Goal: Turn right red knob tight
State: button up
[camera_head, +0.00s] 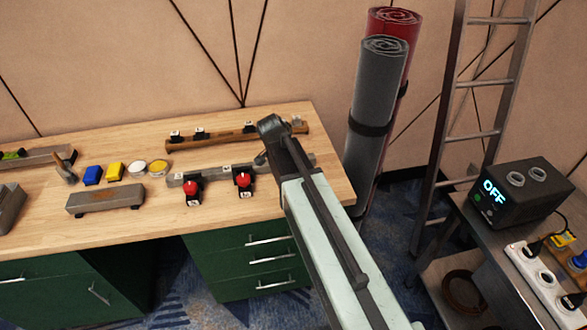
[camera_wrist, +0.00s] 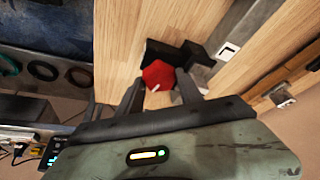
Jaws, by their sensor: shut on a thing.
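Two red knobs on black bodies sit on the table in front of a grey rail. In the head view the left red knob (camera_head: 191,187) and the right red knob (camera_head: 243,180) both show. My gripper (camera_head: 262,158) reaches down close beside the right one, its fingertips partly hidden by its own body. In the wrist view the red knob (camera_wrist: 158,73) lies between my two fingers, with a small white mark near its lower edge. The gripper is shut on it.
A wooden rail (camera_head: 225,141) with black clips lies behind. Blue and yellow blocks and a grey box (camera_head: 105,200) are on the left of the table (camera_head: 130,225). Rolled mats (camera_head: 378,90) and a ladder stand right. A black device (camera_head: 522,190) reads OFF.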

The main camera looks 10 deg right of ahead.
dwell(0.3)
jog(key=o, duration=1.3)
jog(key=p+v, duration=0.7)
jog(key=shift+s+a+r, duration=0.1)
jog(key=shift+a+r, duration=0.05)
jog(key=shift+r, duration=0.25)
